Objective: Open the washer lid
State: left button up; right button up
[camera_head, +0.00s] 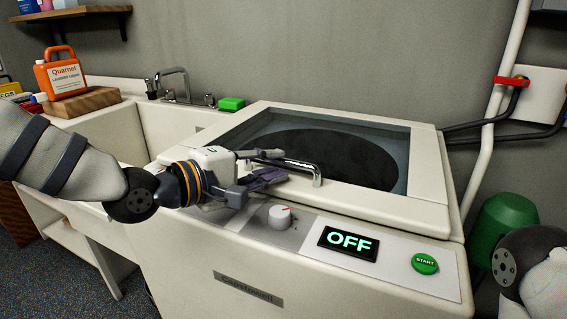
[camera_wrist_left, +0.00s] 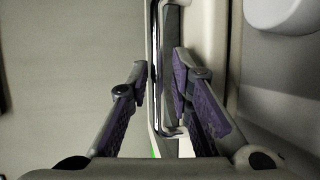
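The washer lid (camera_head: 365,205) is a pale frame around a dark glass window (camera_head: 310,150). It lies flat and closed on the washer (camera_head: 300,280). A chrome bar handle (camera_head: 290,165) runs along its front edge. My left gripper (camera_head: 270,172) is at this handle, with its purple-padded fingers spread. In the left wrist view, the handle (camera_wrist_left: 154,60) runs between the two fingers of my left gripper (camera_wrist_left: 161,70). I cannot tell whether either finger touches it. My right gripper is out of view; only part of my right arm shows at the lower right.
The front panel holds a white knob (camera_head: 279,216), a display reading OFF (camera_head: 348,243) and a green START button (camera_head: 425,263). A sink with a faucet (camera_head: 175,85) and an orange detergent jug (camera_head: 62,75) stand at the left. Pipes (camera_head: 495,110) and a green bin (camera_head: 500,225) are at the right.

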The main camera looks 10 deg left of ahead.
aim_at(279, 162)
pick_arm(q)
jog(key=shift+x, duration=1.55)
jog(key=shift+r, duration=0.15)
grip_shut()
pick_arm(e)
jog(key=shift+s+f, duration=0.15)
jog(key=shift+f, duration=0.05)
pick_arm(q)
jog(key=shift+r, duration=0.1)
